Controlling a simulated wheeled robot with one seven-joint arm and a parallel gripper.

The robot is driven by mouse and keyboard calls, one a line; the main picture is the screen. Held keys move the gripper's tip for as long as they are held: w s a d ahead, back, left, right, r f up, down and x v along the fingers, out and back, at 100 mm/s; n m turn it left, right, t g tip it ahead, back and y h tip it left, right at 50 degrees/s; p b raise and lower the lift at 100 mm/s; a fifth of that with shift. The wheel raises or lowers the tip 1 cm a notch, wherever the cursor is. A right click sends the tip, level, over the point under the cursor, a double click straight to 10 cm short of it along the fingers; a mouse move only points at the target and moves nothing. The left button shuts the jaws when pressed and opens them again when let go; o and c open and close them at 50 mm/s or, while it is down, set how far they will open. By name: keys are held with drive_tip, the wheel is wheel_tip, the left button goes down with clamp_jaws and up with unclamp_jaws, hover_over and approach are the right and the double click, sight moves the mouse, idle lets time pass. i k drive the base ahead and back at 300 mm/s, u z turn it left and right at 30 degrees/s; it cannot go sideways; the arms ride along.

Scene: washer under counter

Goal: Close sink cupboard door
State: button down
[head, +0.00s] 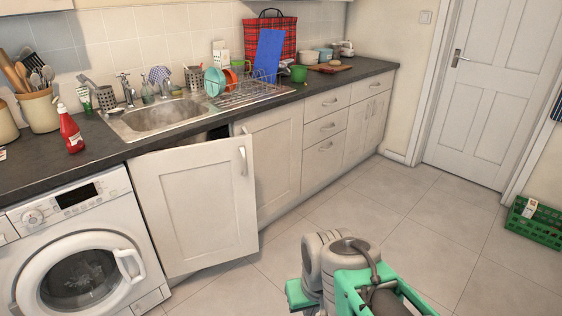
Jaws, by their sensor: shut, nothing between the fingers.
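The sink cupboard door (195,208) is a cream panel with a recessed frame, below the sink (155,116). It stands partly open, swung out from the cabinet front. Its left edge is beside the washing machine, and its free right edge carries an upright pale handle (243,161). A dark gap of the cupboard inside shows above the door's top edge; the rest of the inside is hidden behind the door. Part of my grey and green arm shows at the bottom, right of the door and apart from it in the picture. My gripper's fingers do not show.
A washing machine (82,250) stands left of the door. Shut cupboards and drawers (325,127) run to the right. The tiled floor (400,204) is clear in front of them. A green crate (535,228) stands at the far right, near a white room door (500,85).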

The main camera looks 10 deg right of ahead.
sight(198, 201)
drive_tip(key=u, duration=0.05)
drive_tip(key=i, duration=0.9)
drive_tip(key=u, duration=0.95)
drive_tip(key=i, duration=0.5)
drive_tip(key=u, duration=0.45)
